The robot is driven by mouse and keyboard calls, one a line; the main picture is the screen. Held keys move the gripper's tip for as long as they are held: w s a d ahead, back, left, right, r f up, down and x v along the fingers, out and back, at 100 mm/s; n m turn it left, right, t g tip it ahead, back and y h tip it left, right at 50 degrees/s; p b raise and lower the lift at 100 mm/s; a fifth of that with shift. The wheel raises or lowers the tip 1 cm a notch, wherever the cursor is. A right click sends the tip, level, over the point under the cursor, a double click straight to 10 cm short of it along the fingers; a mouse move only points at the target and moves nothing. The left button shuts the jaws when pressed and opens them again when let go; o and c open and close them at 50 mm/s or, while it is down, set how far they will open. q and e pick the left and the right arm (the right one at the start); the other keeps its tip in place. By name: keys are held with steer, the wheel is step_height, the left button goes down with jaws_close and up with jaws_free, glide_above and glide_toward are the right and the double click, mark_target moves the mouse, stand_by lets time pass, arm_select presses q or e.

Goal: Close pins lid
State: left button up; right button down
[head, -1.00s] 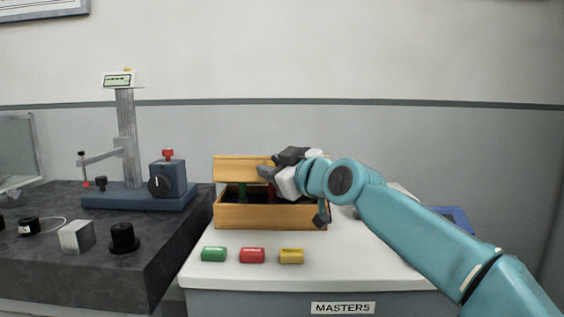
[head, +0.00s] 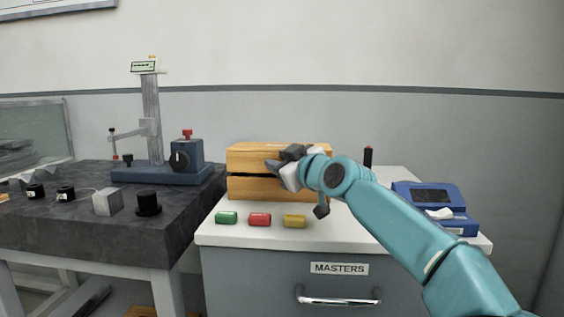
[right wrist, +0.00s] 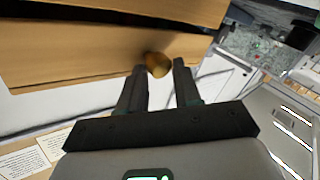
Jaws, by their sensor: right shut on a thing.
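The wooden pins box (head: 245,189) sits on the white top of the masters cabinet. Its wooden lid (head: 250,157) is lowered over it, with a thin dark gap between lid and box along the front. My right gripper (head: 276,168) is at the lid's front, towards its right side. In the right wrist view its fingers (right wrist: 160,70) are shut on a small round brass-coloured knob (right wrist: 157,65) on a wooden face. The inside of the box is hidden. My left gripper is not in view.
Green (head: 226,217), red (head: 260,219) and yellow (head: 294,221) pins lie in front of the box. A blue device (head: 435,197) stands at right. On the left, a dark bench (head: 75,222) carries a gauge stand (head: 152,120).

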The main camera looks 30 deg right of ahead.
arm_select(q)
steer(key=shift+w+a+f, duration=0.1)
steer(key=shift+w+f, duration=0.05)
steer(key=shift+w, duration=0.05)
arm_select(e)
steer(key=shift+w+f, duration=0.15)
steer(key=shift+f, duration=0.55)
steer(key=c, duration=0.9)
jaws_free()
steer(key=shift+r, duration=0.1)
steer(key=shift+s, duration=0.25)
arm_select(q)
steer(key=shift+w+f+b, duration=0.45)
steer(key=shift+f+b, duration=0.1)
arm_select(e)
steer(key=s+d+r, duration=0.1)
steer(key=s+r, duration=0.1)
steer(key=s, duration=1.4)
steer(key=shift+d, duration=0.15)
steer(key=shift+s, duration=0.1)
